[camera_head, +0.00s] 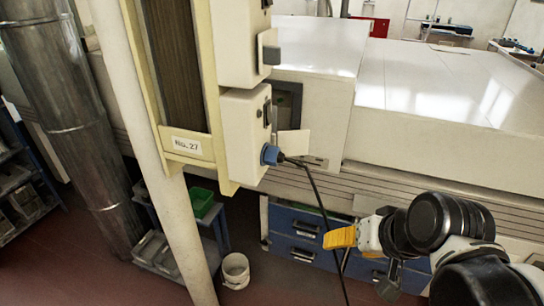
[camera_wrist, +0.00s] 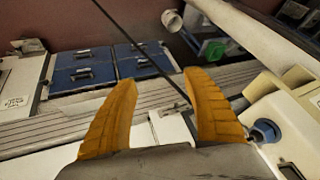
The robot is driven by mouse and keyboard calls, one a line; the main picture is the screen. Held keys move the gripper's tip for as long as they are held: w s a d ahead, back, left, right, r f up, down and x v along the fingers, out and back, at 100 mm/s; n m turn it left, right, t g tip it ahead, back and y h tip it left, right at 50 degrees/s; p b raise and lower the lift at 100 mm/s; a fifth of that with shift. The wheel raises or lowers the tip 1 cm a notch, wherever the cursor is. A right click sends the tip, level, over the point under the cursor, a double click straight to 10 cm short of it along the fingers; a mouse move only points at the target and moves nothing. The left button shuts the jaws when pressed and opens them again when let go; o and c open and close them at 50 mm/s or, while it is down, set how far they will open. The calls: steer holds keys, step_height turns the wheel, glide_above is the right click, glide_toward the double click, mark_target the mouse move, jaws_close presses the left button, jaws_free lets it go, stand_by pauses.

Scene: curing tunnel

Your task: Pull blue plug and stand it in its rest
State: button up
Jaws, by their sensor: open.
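The blue plug (camera_head: 270,154) sits in the side of the lower white box (camera_head: 242,130) on the post, with a black cable (camera_head: 312,182) hanging from it. In the wrist view the blue plug (camera_wrist: 264,131) is right of my gripper's right finger. My gripper (camera_head: 340,238) is below and right of the plug in the head view, apart from it. In the wrist view my gripper (camera_wrist: 158,78) has its yellow fingers spread with nothing held. The cable (camera_wrist: 140,50) crosses the gap between them in the picture; its depth is unclear. I cannot identify the plug's rest.
An upper white box (camera_head: 238,45) with a grey bracket (camera_head: 268,50) is above the lower one. A pale pipe (camera_head: 150,150) stands left of the post. Blue drawers (camera_head: 300,232) and a white bucket (camera_head: 235,270) are below. A large white housing (camera_head: 440,85) fills the right.

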steer(key=w+a+r+m+y, duration=0.2)
steer(key=w+a+r+y, duration=0.1)
steer(key=w+a+y, duration=0.4)
steer(key=y, duration=0.8)
glide_toward(279, 158)
steer(key=x, duration=0.2)
steer(key=shift+w+r+m, duration=0.1)
steer(key=shift+w+m, duration=0.1)
steer(key=shift+m, duration=0.1)
steer(key=shift+a, duration=0.1)
steer(key=shift+x, duration=4.5)
steer(key=shift+b, duration=0.3)
steer(key=shift+c, duration=0.2)
steer(key=c, duration=1.1)
jaws_close()
